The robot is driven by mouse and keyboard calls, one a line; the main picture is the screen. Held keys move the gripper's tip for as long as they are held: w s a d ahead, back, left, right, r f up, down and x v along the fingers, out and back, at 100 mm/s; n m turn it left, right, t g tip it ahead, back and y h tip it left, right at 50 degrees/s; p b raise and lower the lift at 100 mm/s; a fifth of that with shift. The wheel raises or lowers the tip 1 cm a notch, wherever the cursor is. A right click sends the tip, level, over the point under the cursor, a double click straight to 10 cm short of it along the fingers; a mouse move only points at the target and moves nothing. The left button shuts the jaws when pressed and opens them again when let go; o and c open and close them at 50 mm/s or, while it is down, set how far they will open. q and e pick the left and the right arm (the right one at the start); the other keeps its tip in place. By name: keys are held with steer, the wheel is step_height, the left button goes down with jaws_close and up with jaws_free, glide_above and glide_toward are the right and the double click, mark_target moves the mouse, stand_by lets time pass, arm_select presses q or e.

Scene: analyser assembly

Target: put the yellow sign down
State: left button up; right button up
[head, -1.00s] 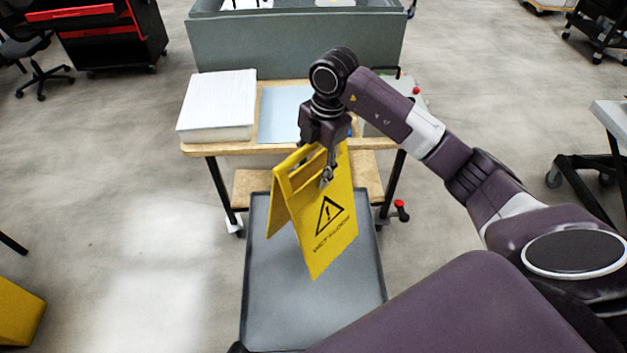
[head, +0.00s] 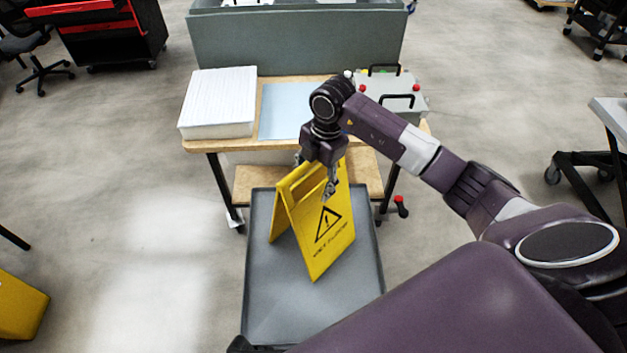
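The yellow sign (head: 335,240) is a folding A-frame with a black warning triangle. It stands with its legs spread on the grey tray-like platform (head: 270,315) in front of the wooden table, its feet apparently touching the surface. My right gripper (head: 315,176) is at the sign's top edge. Its fingers look spread, one in front of the printed panel and one to the left behind the top. The contact between fingers and sign is partly hidden. My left gripper is not in view.
The wooden table (head: 205,145) behind holds a white stack (head: 218,100), a light blue sheet (head: 283,112) and a grey box with black handles (head: 395,97). A grey partition (head: 290,45) stands behind it. The floor to the left is mostly clear.

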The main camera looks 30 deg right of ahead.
steer(key=shift+r, duration=0.1)
step_height(320, 180, up, 12)
steer(key=d+b, duration=0.1)
steer(key=b, duration=0.2)
steer(key=shift+s+d+b, duration=0.2)
steer(key=shift+s+b, duration=0.1)
steer(key=shift+s, duration=0.15)
stand_by(0.4)
